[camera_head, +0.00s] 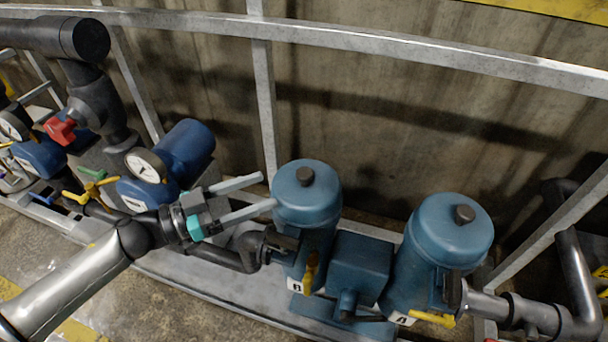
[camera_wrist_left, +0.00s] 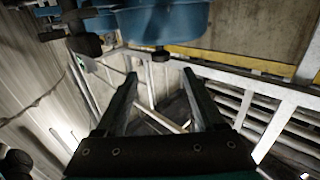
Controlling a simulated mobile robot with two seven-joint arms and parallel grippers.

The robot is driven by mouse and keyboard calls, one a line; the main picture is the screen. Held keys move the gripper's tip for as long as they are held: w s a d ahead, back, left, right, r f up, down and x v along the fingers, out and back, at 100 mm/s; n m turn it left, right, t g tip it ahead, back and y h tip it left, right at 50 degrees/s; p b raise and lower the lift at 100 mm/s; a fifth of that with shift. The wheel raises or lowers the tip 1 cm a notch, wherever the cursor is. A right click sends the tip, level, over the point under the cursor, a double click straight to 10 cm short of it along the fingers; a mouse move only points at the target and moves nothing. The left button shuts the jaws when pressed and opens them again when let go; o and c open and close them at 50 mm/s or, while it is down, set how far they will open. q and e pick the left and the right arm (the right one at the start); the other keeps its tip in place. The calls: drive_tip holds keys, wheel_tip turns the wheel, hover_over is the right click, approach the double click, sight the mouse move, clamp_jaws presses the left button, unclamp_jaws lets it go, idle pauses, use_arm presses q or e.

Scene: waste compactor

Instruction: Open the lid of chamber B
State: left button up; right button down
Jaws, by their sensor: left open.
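Chamber B (camera_head: 306,235) is the left of two blue cylinders in the head view, with a white label low on its front that seems to read B. Its round blue lid (camera_head: 290,198) is closed and has a black knob (camera_head: 306,176) on top. My left gripper (camera_head: 268,191) is open and empty, its fingertips just left of the lid, with no clear contact. In the left wrist view, a blue lid (camera_wrist_left: 180,22) with a black knob (camera_wrist_left: 160,54) shows beyond the open fingers (camera_wrist_left: 160,74); it appears to be the same lid. My right gripper is out of view.
A second blue cylinder (camera_head: 432,250) labelled A stands to the right, with a blue box (camera_head: 358,265) between. Yellow handles (camera_head: 310,272) and dark pipes sit low at the front. Blue gauge units (camera_head: 185,150) stand at left. A metal rail (camera_head: 340,38) and concrete wall (camera_head: 400,110) are behind.

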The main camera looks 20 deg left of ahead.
sight(297, 178)
use_arm(q)
drive_tip(key=b+x, duration=0.1)
drive_tip(key=x, duration=0.8)
drive_tip(key=shift+a, duration=0.1)
drive_tip(key=shift+w+d, duration=0.45)
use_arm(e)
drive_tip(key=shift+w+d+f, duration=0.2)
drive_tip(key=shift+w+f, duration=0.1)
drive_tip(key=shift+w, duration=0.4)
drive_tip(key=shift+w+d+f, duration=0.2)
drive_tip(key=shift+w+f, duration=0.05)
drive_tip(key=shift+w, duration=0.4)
use_arm(q)
drive_tip(key=c, duration=0.4)
clamp_jaws()
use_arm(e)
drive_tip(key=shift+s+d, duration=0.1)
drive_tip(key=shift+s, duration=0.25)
